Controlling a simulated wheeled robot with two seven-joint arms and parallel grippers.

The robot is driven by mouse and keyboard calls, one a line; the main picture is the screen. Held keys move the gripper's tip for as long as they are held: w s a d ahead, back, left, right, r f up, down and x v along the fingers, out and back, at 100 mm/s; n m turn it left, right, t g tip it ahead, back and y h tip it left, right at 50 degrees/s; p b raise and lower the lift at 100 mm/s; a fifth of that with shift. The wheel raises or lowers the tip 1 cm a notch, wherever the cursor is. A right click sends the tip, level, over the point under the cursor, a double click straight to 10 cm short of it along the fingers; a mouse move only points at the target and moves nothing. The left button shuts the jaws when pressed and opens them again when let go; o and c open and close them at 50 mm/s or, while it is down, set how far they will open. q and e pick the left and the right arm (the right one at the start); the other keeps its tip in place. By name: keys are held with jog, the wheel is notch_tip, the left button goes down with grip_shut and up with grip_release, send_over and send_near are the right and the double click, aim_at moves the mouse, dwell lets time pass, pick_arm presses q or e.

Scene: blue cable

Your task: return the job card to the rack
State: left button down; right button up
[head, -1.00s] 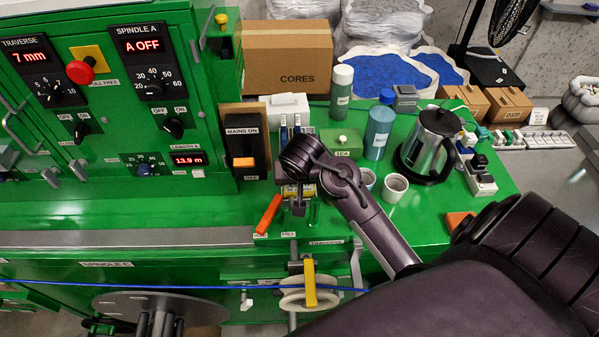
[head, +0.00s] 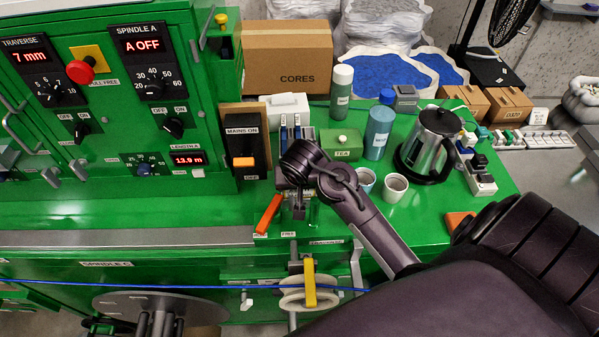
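I cannot make out the job card in the head view. I cannot surely pick out its rack either; an upright holder with blue and white parts (head: 290,130) stands behind my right wrist and is partly hidden. My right arm comes in from the right. Its gripper (head: 298,208) points down over the front of the green bench, beside an orange lever (head: 268,214). The wrist hides much of the fingers, so I cannot tell whether they are open or hold anything. My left gripper is out of view.
The green control panel (head: 100,110) fills the left. A tea tin (head: 341,144), bottles (head: 379,130), white cups (head: 395,187) and a kettle (head: 428,145) crowd the bench to the right. A blue cable (head: 200,286) runs across the front by a white pulley (head: 293,299).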

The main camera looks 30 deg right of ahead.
jog(key=shift+f, duration=0.35)
dwell(0.7)
jog(key=o, duration=1.3)
jog(key=b+v, duration=0.1)
jog(key=v, duration=0.6)
jog(key=shift+r+b, duration=0.4)
jog(key=shift+s+a, duration=0.1)
